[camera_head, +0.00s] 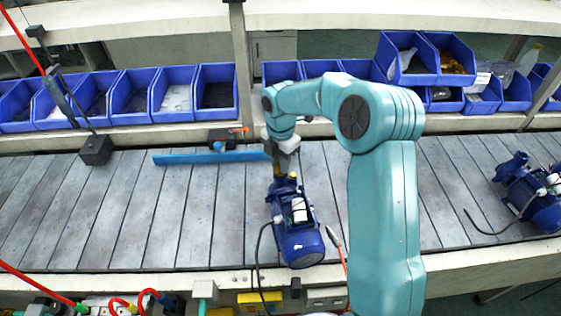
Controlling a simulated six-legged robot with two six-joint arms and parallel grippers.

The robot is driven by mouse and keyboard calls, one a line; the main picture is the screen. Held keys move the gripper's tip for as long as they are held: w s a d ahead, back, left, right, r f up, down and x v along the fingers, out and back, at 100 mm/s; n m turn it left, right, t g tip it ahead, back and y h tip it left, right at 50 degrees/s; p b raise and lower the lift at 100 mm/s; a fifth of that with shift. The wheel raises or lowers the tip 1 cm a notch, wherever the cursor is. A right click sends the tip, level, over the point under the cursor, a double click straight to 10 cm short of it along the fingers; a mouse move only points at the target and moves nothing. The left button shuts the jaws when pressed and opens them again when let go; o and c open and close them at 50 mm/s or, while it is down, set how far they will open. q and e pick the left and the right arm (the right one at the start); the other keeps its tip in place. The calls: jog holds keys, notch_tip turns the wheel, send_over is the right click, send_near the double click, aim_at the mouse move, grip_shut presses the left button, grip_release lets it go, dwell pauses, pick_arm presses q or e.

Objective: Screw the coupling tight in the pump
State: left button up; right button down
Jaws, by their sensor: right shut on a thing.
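A blue pump (299,243) lies on the slatted conveyor near the middle, its rounded motor end toward me and a black cable at its left. My right gripper (282,170) comes down from above onto the far end of this pump and is shut. A small yellow part (292,176), probably the coupling, shows right at the fingertips, at the pump's far end. The gripper hides most of it, so its seating and thread cannot be made out. My left gripper is not in view.
A second blue pump (541,210) with a cable stands at the conveyor's right. A blue bar (190,158) lies at the back, left of my gripper. Blue bins (176,92) line the shelf behind. The left conveyor (100,215) is mostly clear.

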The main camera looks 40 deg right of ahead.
jog(key=shift+f, duration=0.1)
jog(key=m, duration=0.3)
jog(key=shift+m+b, duration=0.3)
jog(key=shift+m, duration=0.1)
jog(key=shift+f+m, duration=0.1)
jog(key=shift+m, duration=1.4)
jog(key=m+b, duration=0.1)
jog(key=m, duration=0.2)
jog(key=shift+m, duration=0.3)
jog(key=c, duration=1)
grip_release()
jog(key=shift+c, duration=0.2)
